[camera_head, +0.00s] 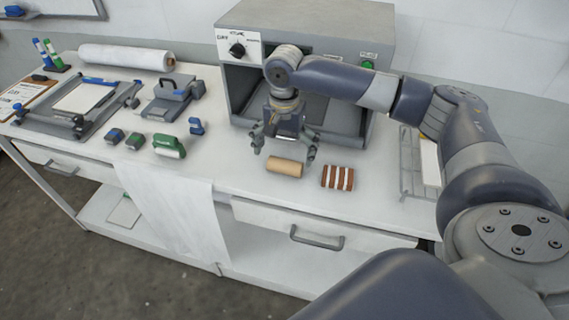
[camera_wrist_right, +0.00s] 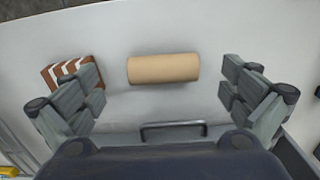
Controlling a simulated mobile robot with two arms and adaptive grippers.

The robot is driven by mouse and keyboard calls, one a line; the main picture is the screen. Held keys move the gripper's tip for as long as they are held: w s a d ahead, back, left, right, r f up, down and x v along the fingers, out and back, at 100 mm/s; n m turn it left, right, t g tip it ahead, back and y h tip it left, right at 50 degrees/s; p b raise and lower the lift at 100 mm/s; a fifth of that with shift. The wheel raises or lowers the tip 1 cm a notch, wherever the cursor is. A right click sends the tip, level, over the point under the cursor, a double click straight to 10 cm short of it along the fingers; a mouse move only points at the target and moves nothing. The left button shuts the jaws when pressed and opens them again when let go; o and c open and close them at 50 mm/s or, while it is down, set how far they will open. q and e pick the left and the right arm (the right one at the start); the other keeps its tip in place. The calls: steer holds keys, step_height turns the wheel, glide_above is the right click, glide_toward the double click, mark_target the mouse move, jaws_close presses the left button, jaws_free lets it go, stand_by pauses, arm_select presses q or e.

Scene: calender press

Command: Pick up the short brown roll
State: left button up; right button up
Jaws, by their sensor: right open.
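The short brown roll (camera_head: 285,167) lies on its side on the white table, in front of the grey press. It also shows in the right wrist view (camera_wrist_right: 163,69), lying between the two open fingers and apart from both. My right gripper (camera_head: 285,150) is open and empty, pointing down just above and behind the roll in the head view. Its fingers stand to either side of the roll in the right wrist view (camera_wrist_right: 162,98). My left gripper does not show.
A brown-and-white striped block (camera_head: 338,177) sits close to the right of the roll; in the right wrist view the block (camera_wrist_right: 70,72) is partly behind a finger. The press (camera_head: 300,22) stands behind. A wire rack (camera_head: 408,165) is to the right. Green and blue tools (camera_head: 169,146) lie left.

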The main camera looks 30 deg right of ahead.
mark_target(284, 166)
steer(key=shift+f, duration=0.45)
steer(key=shift+w+f, duration=0.1)
steer(key=shift+f, duration=0.15)
step_height(284, 166, down, 4)
steer(key=shift+w+f+p, duration=0.15)
steer(key=shift+f+p, duration=0.05)
steer(key=shift+p, duration=0.75)
steer(key=shift+f, duration=0.3)
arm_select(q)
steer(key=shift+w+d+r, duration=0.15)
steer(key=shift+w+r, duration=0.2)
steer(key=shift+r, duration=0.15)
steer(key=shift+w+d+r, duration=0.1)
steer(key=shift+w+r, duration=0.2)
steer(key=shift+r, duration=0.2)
arm_select(e)
steer(key=c, duration=0.9)
